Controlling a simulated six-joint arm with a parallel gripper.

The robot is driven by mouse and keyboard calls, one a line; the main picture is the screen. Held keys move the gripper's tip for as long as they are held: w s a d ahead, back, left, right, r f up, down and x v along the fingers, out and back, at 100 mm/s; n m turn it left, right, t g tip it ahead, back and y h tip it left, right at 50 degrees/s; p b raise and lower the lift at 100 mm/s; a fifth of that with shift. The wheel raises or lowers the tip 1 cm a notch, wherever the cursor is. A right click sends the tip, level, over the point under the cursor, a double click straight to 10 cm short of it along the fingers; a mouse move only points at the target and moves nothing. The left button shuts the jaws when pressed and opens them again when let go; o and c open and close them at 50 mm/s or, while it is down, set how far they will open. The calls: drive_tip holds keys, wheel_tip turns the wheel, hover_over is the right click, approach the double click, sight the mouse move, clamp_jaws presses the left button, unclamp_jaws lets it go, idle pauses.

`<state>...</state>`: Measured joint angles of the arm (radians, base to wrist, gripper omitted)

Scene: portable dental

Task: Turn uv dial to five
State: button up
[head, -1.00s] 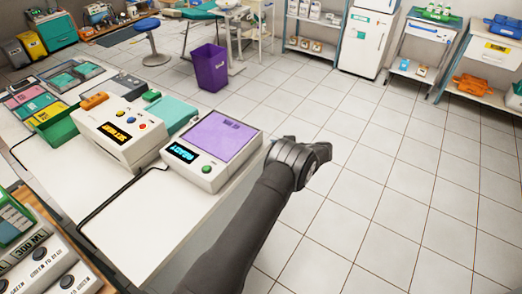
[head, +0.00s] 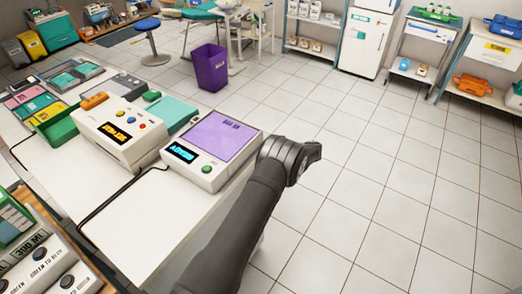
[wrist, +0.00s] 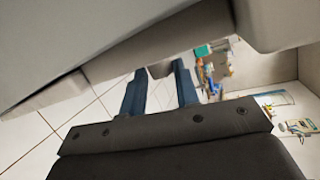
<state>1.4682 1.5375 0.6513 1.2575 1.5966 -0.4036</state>
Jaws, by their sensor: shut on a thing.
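A device with a purple top (head: 218,138), a green button and a small screen (head: 182,152) with cyan text stands at the table's right edge. In the wrist view, a pale body (wrist: 60,50) close to the camera covers the upper left. My gripper (wrist: 160,76) shows two blue fingers reaching up under it. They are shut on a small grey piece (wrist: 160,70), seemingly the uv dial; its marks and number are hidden. In the head view, my fingers are out of sight beyond my dark wrist, right of the purple-topped device.
A cream device (head: 117,133) with an orange-lit screen and coloured buttons stands left of the purple-topped one. A white table (head: 130,232) carries both. A purple bin (head: 210,68) stands on the tiled floor behind. The floor to the right is clear.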

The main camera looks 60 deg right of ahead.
drive_tip(key=shift+r, duration=0.2)
drive_tip(key=shift+w+d+r+m+g+h, duration=0.15)
drive_tip(key=shift+m+g, duration=0.1)
drive_tip(key=shift+g, duration=0.7)
drive_tip(key=shift+a+r+m+g+h, duration=0.1)
drive_tip(key=shift+r+m+g+h, duration=0.1)
drive_tip(key=shift+g, duration=0.8)
drive_tip(key=shift+w+d+r+m+g+h, duration=0.15)
drive_tip(key=shift+m+g, duration=0.1)
drive_tip(key=shift+g, duration=0.7)
drive_tip(key=shift+a, duration=0.1)
drive_tip(key=o, duration=1)
drive_tip(key=shift+c, duration=0.2)
drive_tip(key=shift+f, duration=0.1)
drive_tip(key=shift+s, duration=0.1)
drive_tip(key=v, duration=1.7)
drive_tip(key=shift+r, duration=0.2)
drive_tip(key=shift+f, duration=0.1)
